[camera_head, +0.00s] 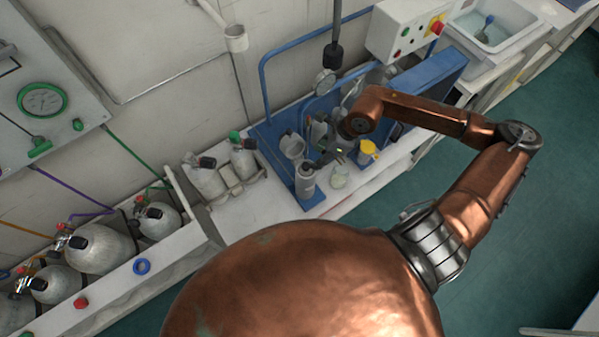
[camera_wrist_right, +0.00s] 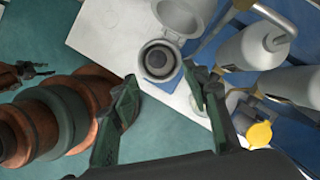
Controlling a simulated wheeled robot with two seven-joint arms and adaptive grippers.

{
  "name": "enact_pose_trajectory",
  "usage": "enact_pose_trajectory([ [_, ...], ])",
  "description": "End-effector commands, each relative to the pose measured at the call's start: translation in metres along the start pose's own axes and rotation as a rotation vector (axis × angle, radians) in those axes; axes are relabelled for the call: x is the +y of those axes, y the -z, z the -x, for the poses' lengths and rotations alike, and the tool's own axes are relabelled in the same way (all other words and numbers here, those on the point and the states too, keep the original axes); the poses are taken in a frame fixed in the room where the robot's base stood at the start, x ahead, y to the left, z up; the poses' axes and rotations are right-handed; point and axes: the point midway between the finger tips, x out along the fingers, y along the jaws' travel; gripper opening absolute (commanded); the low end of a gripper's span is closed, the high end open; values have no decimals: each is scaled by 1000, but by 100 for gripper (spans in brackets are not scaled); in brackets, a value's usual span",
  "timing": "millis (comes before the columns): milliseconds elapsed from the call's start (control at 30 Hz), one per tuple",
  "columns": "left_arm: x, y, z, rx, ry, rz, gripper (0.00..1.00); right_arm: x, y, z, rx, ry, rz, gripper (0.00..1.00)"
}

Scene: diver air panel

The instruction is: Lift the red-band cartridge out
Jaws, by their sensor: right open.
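No red band shows clearly in either view, so I cannot tell for certain which part is the red-band cartridge. A grey cylinder with a dark round top (camera_head: 305,181) stands at the front corner of the blue panel; a round grey holder with a dark round centre (camera_wrist_right: 157,60) shows in the right wrist view, probably the same thing. My right gripper (camera_wrist_right: 160,74) is open, its fingertips on either side of that holder in the picture, with nothing held. In the head view the right gripper (camera_head: 340,152) is small and partly hidden by its arm.
A yellow-capped part (camera_head: 368,151) and a clear jar (camera_head: 339,177) stand close to the right gripper. A pale open cup (camera_wrist_right: 184,15) and white bottles (camera_wrist_right: 250,46) crowd the wrist view. A blue rail (camera_head: 264,85) and grey bottles (camera_head: 205,176) lie left.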

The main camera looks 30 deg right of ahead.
Motion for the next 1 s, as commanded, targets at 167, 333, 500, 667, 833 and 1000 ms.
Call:
enact_pose_trajectory([
  [167,3,-31,-1,-37,-2,7,40,-1,-3,-20,14,3,23,43],
  [333,4,-47,-1,-58,-4,10,40,2,-7,-38,12,0,28,43],
  [500,4,-42,-4,-52,-3,9,40,5,-7,-64,11,-1,26,43],
  [667,3,-27,-6,-33,-2,6,40,4,-6,-78,12,1,25,43],
  [833,2,-19,-6,-21,-2,4,40,4,-6,-78,12,3,25,43],
  [1000,2,-23,-6,-27,-2,5,40,4,-5,-78,12,2,23,36],
])
